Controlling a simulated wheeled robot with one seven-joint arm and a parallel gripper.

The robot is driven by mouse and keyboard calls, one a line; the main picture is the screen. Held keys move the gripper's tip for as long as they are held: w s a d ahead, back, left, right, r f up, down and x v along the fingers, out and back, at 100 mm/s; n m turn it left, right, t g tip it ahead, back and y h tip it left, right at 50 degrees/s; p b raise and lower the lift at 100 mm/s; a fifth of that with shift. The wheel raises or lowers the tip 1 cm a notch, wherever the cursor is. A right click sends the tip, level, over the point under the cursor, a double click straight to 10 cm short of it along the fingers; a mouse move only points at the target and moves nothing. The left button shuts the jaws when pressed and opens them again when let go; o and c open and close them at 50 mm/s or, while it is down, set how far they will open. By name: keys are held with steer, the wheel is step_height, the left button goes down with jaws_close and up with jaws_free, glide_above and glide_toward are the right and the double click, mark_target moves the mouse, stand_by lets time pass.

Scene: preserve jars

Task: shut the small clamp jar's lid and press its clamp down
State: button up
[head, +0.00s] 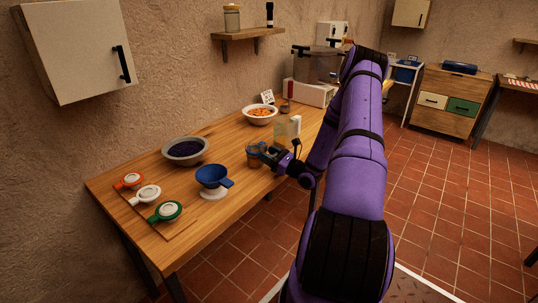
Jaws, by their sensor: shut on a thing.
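A small glass jar (252,163), apparently the small clamp jar, stands on the wooden table near its front edge. My gripper (257,149) is at the top of this jar and shut on it. Which part of the jar is between the fingers is too small to tell. The gripper covers much of the jar's top, so I cannot see how its lid and clamp stand.
A pale see-through container (281,134) stands just behind my gripper. A blue funnel (212,176) is to the left, with a bowl of dark berries (185,149) behind. Red, white and green (166,212) lids lie at the left. A bowl of orange pieces (260,115) is farther back.

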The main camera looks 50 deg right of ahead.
steer(key=shift+f+t, duration=0.1)
steer(key=shift+t, duration=0.2)
steer(key=o, duration=0.9)
steer(key=shift+o, duration=0.2)
steer(key=v, duration=1.1)
